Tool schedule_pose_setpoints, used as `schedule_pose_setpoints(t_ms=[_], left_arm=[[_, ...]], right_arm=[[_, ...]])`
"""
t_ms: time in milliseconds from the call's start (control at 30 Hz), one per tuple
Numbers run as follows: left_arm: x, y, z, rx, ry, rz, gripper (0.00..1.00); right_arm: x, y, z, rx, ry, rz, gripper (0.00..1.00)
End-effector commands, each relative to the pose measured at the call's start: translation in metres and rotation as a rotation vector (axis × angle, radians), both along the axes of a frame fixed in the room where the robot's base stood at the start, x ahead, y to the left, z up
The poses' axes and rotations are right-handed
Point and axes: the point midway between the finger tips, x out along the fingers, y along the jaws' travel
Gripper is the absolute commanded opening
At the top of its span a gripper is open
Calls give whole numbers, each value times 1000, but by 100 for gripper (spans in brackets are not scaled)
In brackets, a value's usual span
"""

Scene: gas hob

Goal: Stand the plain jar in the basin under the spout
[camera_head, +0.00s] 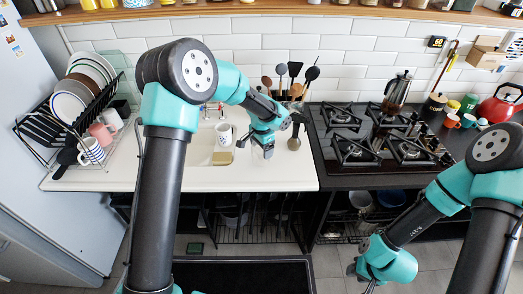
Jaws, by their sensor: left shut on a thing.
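My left gripper (257,150) is over the white counter, just right of the basin (200,152), pointing down. I cannot pick out the plain jar for certain. A pale mug-like vessel (224,134) stands upright in the basin, left of my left gripper and apart from it. The spout (206,109) is at the back of the basin. My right gripper (361,277) hangs low in front of the hob; I cannot tell its opening.
A yellowish sponge (222,158) lies by the basin's front edge. A dish rack (68,125) with plates and mugs stands at the left. Utensils (290,80) stand behind my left gripper.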

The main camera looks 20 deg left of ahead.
Motion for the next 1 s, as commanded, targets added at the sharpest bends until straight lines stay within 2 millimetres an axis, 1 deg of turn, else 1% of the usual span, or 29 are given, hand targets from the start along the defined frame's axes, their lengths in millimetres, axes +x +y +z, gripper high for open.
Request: schedule_pose_setpoints(t_ms=[167,233,267,300,400,500,933,967,1000], left_arm=[[11,3,-1,1,-1,2,49],[20,6,-2,0,-1,1,49],[20,6,-6,1,1,1,49],[19,6,-13,1,3,0,49],[19,6,-26,1,2,1,49],[19,6,-32,1,1,0,49],[19,5,-36,0,0,0,49],[19,5,-36,0,0,0,82],[19,5,-36,0,0,0,86]], right_arm=[[0,0,0,0,0,0,37],[0,0,0,0,0,0,37],[0,0,0,0,0,0,37],[0,0,0,0,0,0,37],[0,0,0,0,0,0,37],[0,0,0,0,0,0,37],[0,0,0,0,0,0,37],[0,0,0,0,0,0,37],[0,0,0,0,0,0,37]])
